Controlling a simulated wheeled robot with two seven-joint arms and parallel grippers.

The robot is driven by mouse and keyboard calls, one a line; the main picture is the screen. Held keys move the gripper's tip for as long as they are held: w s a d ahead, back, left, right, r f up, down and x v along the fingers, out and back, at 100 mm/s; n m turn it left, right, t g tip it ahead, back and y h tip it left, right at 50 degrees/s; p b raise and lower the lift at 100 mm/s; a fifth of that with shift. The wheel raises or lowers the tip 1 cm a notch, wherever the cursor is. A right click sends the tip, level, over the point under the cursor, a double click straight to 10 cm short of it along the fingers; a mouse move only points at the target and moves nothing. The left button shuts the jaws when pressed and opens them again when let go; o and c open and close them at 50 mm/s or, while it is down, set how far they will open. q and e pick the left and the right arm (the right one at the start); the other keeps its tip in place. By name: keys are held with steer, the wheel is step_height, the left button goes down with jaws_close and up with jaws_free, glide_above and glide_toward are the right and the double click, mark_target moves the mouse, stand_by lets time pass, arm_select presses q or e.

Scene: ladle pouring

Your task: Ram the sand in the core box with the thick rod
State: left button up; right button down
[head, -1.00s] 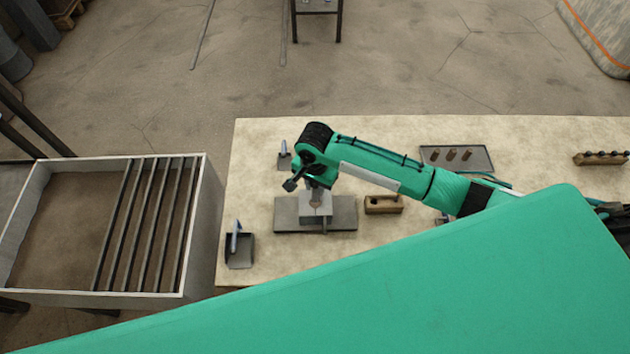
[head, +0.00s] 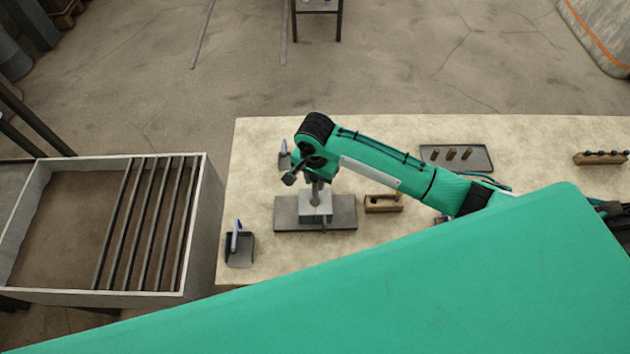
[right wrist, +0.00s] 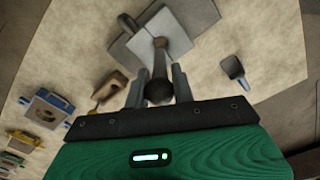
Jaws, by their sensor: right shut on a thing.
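The core box (head: 322,213) is a small light grey block on a dark grey plate (head: 345,216) on the bench. It also shows in the right wrist view (right wrist: 130,48), near the top. My right gripper (head: 318,180) is above the box, shut on the thick rod (right wrist: 158,88). In the right wrist view the dark rod has a round knob at the near end and runs between the fingers to the box. Its far end meets the middle of the box top; how deep it sits, I cannot tell. My left gripper is not in view.
A wooden block (head: 377,207) stands just right of the plate. A dark scoop (head: 240,257) lies at the front left, and a tray (head: 480,163) with rods at the back. A bin (head: 55,235) with bars stands left of the bench. The bench left of the plate is mostly clear.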

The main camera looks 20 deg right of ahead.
steer(key=shift+r, duration=3)
